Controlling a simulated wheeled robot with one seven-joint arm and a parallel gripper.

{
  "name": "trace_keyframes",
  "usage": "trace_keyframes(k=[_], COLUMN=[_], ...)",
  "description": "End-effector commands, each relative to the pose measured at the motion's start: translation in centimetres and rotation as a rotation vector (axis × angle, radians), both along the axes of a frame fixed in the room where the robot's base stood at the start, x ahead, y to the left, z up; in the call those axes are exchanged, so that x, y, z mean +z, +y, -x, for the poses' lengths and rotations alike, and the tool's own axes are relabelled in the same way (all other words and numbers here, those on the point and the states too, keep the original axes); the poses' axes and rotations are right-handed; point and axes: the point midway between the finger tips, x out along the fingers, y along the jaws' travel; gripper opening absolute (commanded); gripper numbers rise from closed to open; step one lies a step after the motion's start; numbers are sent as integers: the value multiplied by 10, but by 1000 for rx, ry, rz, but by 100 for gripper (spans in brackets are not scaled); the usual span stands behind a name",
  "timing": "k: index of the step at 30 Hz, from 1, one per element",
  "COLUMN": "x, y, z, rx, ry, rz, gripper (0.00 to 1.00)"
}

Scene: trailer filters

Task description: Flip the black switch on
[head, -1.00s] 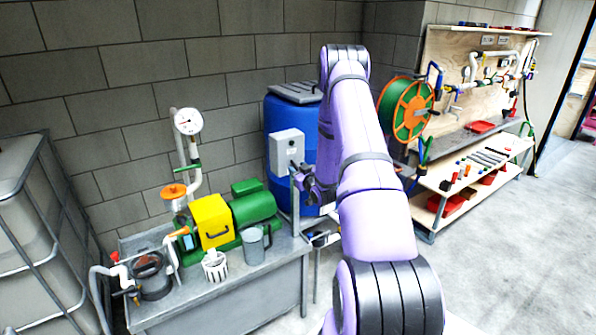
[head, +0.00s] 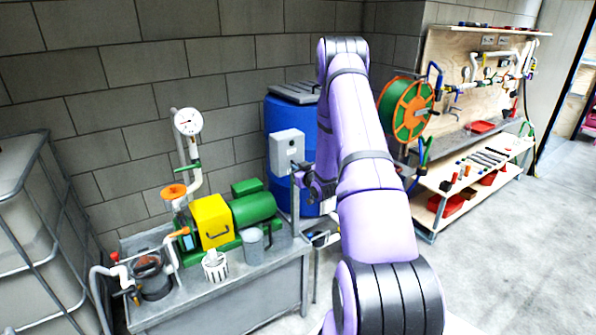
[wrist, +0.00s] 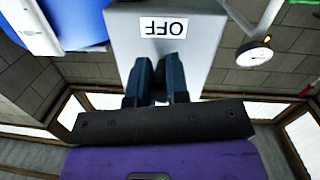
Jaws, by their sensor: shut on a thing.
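The grey switch box (head: 286,150) is mounted on a post in front of the blue barrel. In the wrist view the box (wrist: 205,45) fills the upper middle and bears an upside-down "OFF" label (wrist: 163,27). My gripper (wrist: 160,62) has its two dark fingers at the box face, just below that label in the picture. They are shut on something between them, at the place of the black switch. The switch itself is hidden by the fingers. In the head view my gripper (head: 300,174) is at the box's lower right, partly hidden by my arm.
The blue barrel (head: 278,115) stands close behind. An orange hose reel (head: 408,110) is to the right.

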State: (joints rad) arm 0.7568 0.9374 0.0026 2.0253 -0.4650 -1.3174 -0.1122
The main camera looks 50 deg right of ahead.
Motion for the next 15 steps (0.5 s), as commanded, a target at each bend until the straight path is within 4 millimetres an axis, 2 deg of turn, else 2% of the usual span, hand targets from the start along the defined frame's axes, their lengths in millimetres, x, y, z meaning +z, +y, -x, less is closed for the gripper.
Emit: trace_keyframes(k=[15], x=[21], y=[0], z=[2], rx=[-1], ry=[386], rz=[-91], gripper=[0])
